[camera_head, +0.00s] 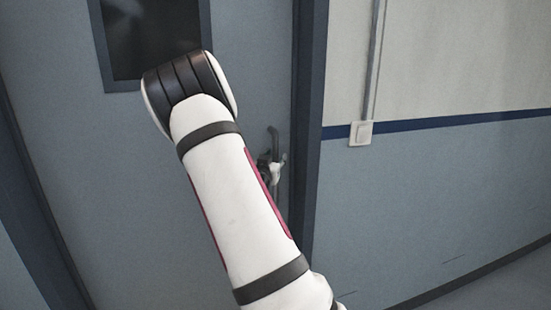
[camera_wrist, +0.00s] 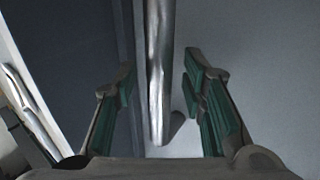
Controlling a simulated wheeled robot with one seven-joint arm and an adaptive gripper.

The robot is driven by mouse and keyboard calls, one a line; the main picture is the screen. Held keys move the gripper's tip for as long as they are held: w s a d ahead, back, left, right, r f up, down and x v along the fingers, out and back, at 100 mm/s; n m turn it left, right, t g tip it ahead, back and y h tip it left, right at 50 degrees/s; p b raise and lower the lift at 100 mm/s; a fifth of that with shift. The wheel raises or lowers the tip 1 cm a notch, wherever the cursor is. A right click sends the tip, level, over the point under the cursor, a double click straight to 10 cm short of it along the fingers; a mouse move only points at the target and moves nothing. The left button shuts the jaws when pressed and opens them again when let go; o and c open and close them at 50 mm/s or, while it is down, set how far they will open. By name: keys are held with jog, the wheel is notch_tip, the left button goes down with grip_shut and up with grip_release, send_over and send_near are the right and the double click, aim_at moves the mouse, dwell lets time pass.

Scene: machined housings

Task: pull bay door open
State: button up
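The bay door (camera_head: 262,75) is a blue-grey panel with a dark window, and it looks shut in its frame. Its upright metal handle (camera_head: 274,143) is near the right edge, partly hidden behind my arm and gripper. In the wrist view, the handle (camera_wrist: 158,45) is a shiny vertical bar running down between my fingers. My gripper (camera_wrist: 158,75) is open, with a green-padded finger on each side of the bar. A gap shows on both sides, so neither finger appears to touch it. The door's lower part is hidden by my arm in the head view.
The dark door frame (camera_head: 309,120) stands just right of the handle. Beyond it is a cream and blue wall (camera_head: 440,190) with a white switch box (camera_head: 360,133) and a conduit. The floor at lower right looks clear.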

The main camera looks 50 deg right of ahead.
jog(key=shift+w+d, duration=0.1)
jog(key=shift+d, duration=0.15)
grip_shut()
jog(key=shift+d, duration=0.1)
